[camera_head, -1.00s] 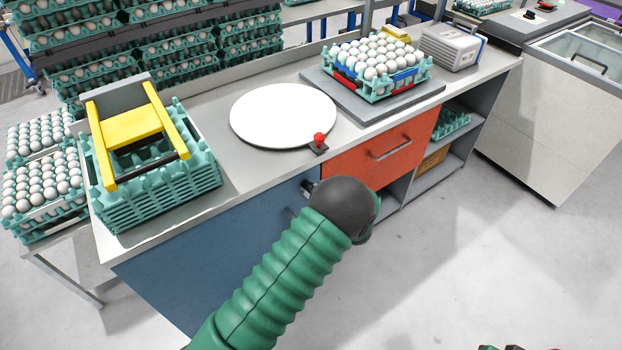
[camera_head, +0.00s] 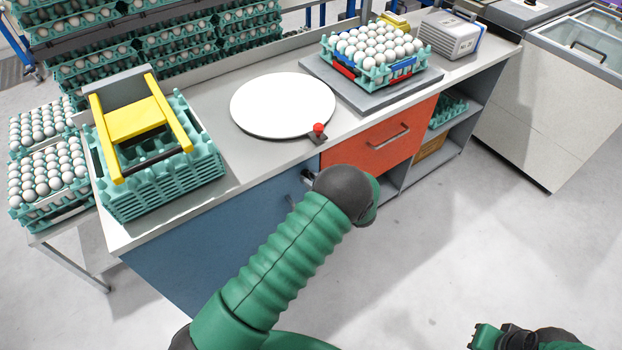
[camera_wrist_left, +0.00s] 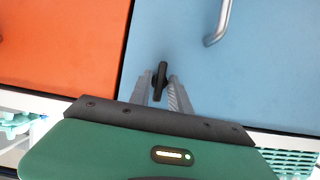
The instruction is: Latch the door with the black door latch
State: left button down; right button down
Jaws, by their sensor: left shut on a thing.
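The blue door (camera_head: 215,245) of the workbench looks closed, level with the orange drawer front (camera_head: 375,145). The wrist view shows the blue door (camera_wrist_left: 260,70) too, with a dark gap between it and the orange panel (camera_wrist_left: 60,45). The small black door latch (camera_wrist_left: 160,80) stands nearly upright in that view, on the blue door beside the gap. My left gripper (camera_wrist_left: 162,88) is shut on the latch, a finger on each side. In the head view my left wrist hides most of this spot. Part of my right gripper (camera_head: 490,337) shows at the bottom right, away from the bench; its jaws are unclear.
A grey bar handle (camera_wrist_left: 219,22) is on the blue door near the latch. The bench top (camera_head: 215,160) carries stacked teal trays (camera_head: 160,190), a white disc (camera_head: 283,105) and an egg tray (camera_head: 375,70). The floor in front is clear.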

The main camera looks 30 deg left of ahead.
pick_arm(q)
jog(key=c, duration=1.5)
grip_release()
jog(key=shift+f, duration=0.1)
jog(key=p+v, duration=0.1)
jog(key=v, duration=1.6)
